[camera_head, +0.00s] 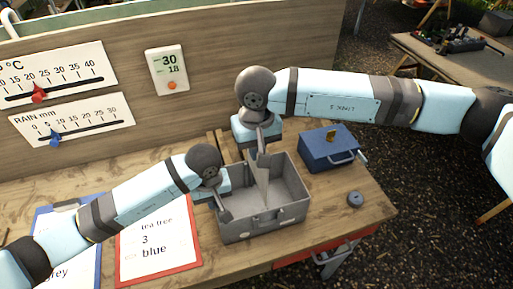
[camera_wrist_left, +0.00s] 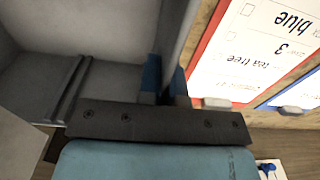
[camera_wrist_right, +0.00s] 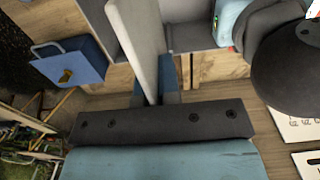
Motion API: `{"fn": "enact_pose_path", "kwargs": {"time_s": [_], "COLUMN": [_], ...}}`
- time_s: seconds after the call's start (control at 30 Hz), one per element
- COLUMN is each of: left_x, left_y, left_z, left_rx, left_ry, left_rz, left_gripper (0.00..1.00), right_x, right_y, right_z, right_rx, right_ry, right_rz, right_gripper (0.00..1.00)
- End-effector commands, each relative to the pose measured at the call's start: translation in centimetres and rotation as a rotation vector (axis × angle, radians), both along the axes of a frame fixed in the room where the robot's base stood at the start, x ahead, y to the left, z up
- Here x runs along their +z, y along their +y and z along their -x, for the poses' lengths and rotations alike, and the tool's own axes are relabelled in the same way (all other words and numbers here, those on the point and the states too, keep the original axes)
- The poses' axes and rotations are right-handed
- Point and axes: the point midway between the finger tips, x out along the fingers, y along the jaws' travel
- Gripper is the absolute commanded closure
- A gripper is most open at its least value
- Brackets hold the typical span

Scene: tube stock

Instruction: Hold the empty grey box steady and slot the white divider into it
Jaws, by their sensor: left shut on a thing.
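The grey box (camera_head: 268,226) stands open on the wooden bench, and no contents show in it. My left gripper (camera_head: 223,203) is shut on its left wall; the left wrist view shows that wall (camera_wrist_left: 181,30) between the fingers. A pair of ribs (camera_wrist_left: 70,92) runs along the inside of the box. My right gripper (camera_head: 262,146) is over the back of the box, shut on the white divider (camera_wrist_right: 142,35). The divider (camera_head: 263,183) hangs down over the box's middle; its lower end appears inside the opening. Whether it sits between ribs I cannot tell.
A blue case (camera_head: 328,150) stands right of the box, with a small dark round object (camera_head: 355,199) in front. A red-framed card (camera_head: 158,245) reading tea tree, 3, blue and a blue clipboard lie left. A gauge board (camera_head: 215,60) rises behind. The bench's right front corner is clear.

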Motion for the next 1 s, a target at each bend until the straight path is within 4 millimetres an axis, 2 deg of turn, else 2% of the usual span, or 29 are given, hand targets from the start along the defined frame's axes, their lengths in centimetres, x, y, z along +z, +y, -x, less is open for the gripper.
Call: {"fn": "enact_pose_path", "kwargs": {"time_s": [0.53, 1.0], "left_x": [0.0, 0.0], "left_y": [0.0, 0.0], "left_z": [0.0, 0.0], "left_rx": [0.000, 0.000], "left_ry": [0.000, 0.000], "left_rz": [0.000, 0.000], "left_gripper": [1.00, 1.00], "right_x": [-1.7, -2.0], "right_y": [0.0, 0.0], "right_z": [0.0, 0.0], "right_rx": [0.000, 0.000], "right_ry": [0.000, 0.000], "right_rz": [0.000, 0.000], "right_gripper": [1.00, 1.00]}}
